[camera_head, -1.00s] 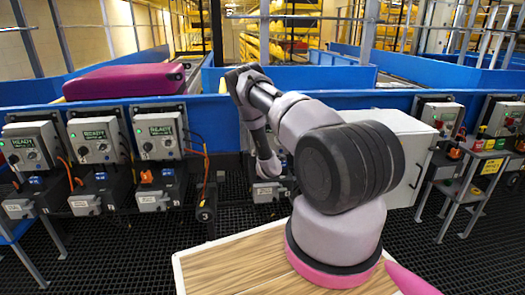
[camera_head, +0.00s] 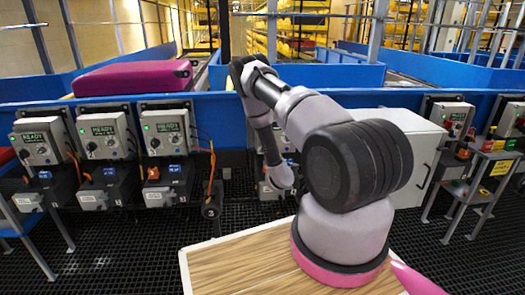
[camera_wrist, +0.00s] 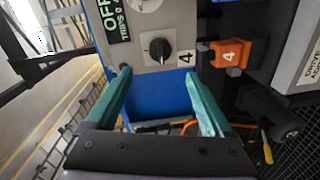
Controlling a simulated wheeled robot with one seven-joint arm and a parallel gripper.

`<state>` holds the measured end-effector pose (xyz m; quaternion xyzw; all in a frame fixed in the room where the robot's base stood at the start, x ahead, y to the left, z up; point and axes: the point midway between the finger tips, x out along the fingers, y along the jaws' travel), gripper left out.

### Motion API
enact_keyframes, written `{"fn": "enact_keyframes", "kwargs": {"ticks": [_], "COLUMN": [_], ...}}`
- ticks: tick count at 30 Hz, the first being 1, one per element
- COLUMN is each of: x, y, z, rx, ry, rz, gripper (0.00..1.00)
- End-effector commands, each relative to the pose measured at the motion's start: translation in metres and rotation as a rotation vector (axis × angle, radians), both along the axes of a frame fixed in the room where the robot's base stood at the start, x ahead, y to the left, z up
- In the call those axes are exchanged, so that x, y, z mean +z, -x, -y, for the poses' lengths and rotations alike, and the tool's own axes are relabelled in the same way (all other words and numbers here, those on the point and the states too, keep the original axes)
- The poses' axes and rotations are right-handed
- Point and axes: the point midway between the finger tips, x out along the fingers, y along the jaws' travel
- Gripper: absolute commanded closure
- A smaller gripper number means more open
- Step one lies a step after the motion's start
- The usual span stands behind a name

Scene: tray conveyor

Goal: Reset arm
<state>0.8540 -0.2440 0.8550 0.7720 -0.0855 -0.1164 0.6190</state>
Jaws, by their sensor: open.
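My arm rises from its base at the lower right of the head view, reaches up and left, and bends down at an elbow in front of the blue conveyor side. Its far end hangs before the row of control boxes, and the jaws cannot be made out there. In the wrist view my gripper (camera_wrist: 158,75) is open and empty, with two green fingers well apart. Beyond the fingers is a grey control box (camera_wrist: 155,25) with a black knob (camera_wrist: 158,51), an "OFF" display and the number 4. An orange switch (camera_wrist: 231,53) marked 4 is to its right.
Several control boxes with "READY" displays (camera_head: 103,130) line the blue conveyor wall (camera_head: 215,105) at left. A magenta suitcase (camera_head: 132,76) lies on the conveyor. A white cabinet (camera_head: 425,150) stands behind my arm. A stand with coloured buttons (camera_head: 495,155) is at right.

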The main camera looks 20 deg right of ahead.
Motion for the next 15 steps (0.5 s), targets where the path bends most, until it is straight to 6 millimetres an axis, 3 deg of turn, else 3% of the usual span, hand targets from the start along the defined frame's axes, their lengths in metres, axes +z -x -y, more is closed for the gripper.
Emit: {"fn": "enact_keyframes", "kwargs": {"ticks": [5,8,11,15], "x": [0.002,0.017,0.049,0.110], "y": [-0.001,-0.008,-0.021,-0.037], "z": [0.000,0.002,0.005,0.007], "rx": [-0.003,-0.022,-0.068,-0.150], "ry": [-0.004,-0.045,-0.143,-0.351], "rz": [0.002,0.011,0.026,0.044], "gripper": [0.15,0.15,0.15,0.15]}}
